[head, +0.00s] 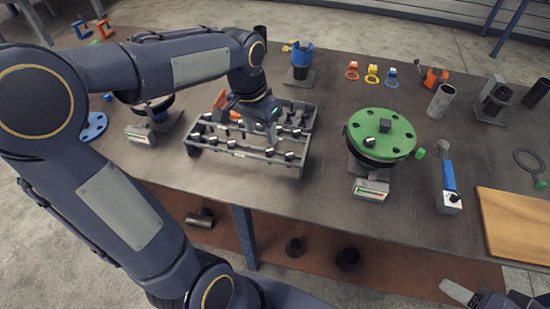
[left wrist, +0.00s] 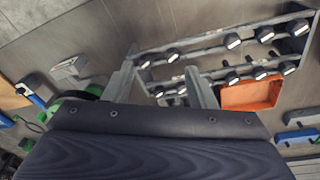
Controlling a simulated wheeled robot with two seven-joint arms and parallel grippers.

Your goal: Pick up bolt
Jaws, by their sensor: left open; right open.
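The bolt rack (head: 243,150) is a grey frame near the front of the table, holding several dark bolts with pale heads in rows. One bolt (head: 289,156) sits at its front right. My left gripper (head: 252,110) is above the rack, pointing down, and hides part of it. In the left wrist view its two fingers (left wrist: 164,84) are spread with nothing seen held. Bolts (left wrist: 173,55) show beyond and between the fingertips; contact cannot be told. My right gripper (head: 485,297) is partly in view at the bottom right, empty and away from the rack.
A green flange disc (head: 382,132) on a stand is right of the rack. An orange bin (left wrist: 250,95) is beside the bolt rows. Bare tabletop lies between rack and green flange.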

